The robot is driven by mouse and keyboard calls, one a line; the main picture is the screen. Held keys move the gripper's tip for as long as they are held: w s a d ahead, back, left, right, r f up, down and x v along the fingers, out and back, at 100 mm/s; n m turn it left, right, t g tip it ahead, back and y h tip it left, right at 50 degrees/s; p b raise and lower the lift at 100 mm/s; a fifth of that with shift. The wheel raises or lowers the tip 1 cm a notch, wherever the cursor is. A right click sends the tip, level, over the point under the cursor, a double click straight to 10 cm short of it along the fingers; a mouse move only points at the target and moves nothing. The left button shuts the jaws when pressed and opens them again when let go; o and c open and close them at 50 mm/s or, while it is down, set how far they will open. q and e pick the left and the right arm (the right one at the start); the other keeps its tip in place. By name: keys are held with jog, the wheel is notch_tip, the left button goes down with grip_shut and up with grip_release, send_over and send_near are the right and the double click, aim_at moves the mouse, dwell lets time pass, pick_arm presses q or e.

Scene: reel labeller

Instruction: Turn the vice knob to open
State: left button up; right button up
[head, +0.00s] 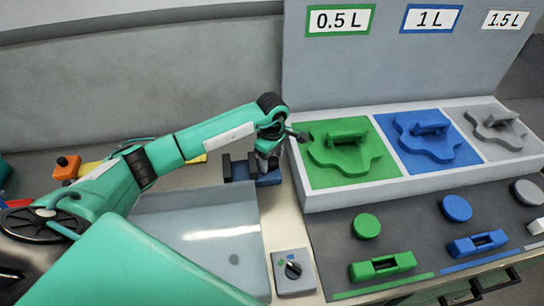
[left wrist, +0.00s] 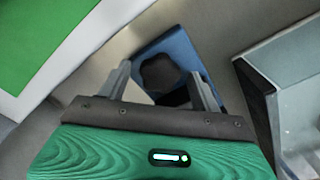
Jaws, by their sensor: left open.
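The blue vice (head: 268,180) with dark jaws stands on the bench, left of the green panel. Its black lobed knob (left wrist: 160,72) shows on the blue body in the left wrist view. My left gripper (head: 266,162) is over the vice and partly hides it. In the left wrist view its fingers (left wrist: 162,88) are open, one on each side of the knob. I cannot tell whether they touch it. My right gripper is not in view.
A clear-fronted grey tray (head: 205,235) stands just left of the vice. The green moulded panel (head: 322,178) on a raised white frame is close on the right. A small grey box with a dial (head: 293,270) sits in front. A grey wall (head: 120,85) rises behind.

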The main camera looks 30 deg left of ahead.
pick_arm(q)
jog(key=c, duration=1)
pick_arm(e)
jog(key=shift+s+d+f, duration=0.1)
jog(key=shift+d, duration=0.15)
